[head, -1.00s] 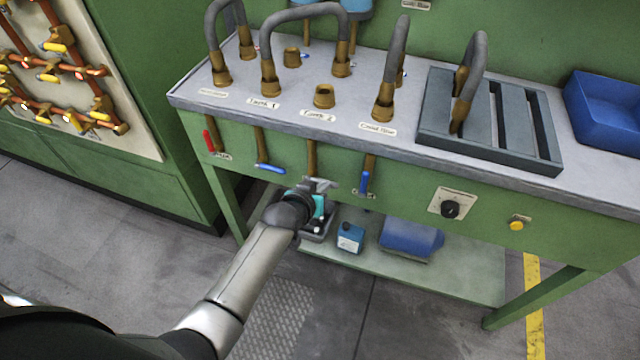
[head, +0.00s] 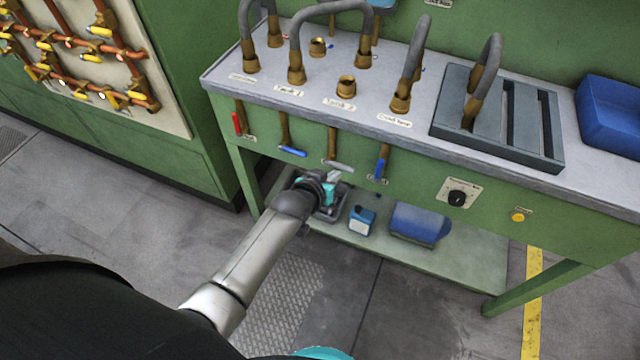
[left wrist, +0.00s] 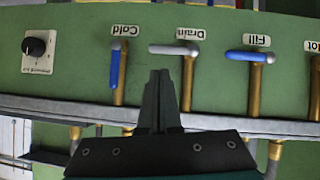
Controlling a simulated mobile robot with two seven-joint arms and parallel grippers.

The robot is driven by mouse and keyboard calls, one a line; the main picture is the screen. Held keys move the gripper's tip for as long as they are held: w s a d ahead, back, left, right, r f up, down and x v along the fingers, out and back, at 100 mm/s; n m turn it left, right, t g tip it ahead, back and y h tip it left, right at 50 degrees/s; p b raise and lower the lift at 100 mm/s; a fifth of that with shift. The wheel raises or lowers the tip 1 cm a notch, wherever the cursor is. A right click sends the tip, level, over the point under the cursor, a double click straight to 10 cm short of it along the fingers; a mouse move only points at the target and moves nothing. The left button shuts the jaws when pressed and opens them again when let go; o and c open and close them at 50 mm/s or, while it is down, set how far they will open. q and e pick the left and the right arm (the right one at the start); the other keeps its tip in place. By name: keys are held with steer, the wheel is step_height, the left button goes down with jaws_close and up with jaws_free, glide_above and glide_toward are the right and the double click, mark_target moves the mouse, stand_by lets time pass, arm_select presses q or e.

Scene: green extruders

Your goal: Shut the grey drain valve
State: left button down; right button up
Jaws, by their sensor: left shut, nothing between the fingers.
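The grey drain valve handle (head: 340,166) sits on the green front panel below the third brass pipe (head: 332,142). It lies crosswise to its pipe. In the left wrist view, which is upside down, the handle (left wrist: 174,49) lies level under the label "Drain". My left gripper (head: 336,177) is just below and in front of the handle, apart from it. In the left wrist view its fingers (left wrist: 160,75) are together and empty, pointing at the panel between the Cold and Drain valves. My right gripper's fingers are not visible.
The blue Cold handle (head: 382,163) hangs close on the right, in line with its pipe. The blue Fill handle (head: 293,151) lies crosswise on the left. A red handle (head: 237,123) is farther left.

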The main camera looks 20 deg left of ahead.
arm_select(q)
steer(key=d+p+v, duration=0.1)
steer(key=p+v, duration=0.1)
steer(key=v, duration=0.5)
steer(key=shift+s+a+r, duration=0.25)
steer(key=shift+s, duration=0.05)
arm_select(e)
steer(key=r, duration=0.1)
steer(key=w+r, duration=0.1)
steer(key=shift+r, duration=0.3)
arm_select(q)
steer(key=shift+f, duration=0.1)
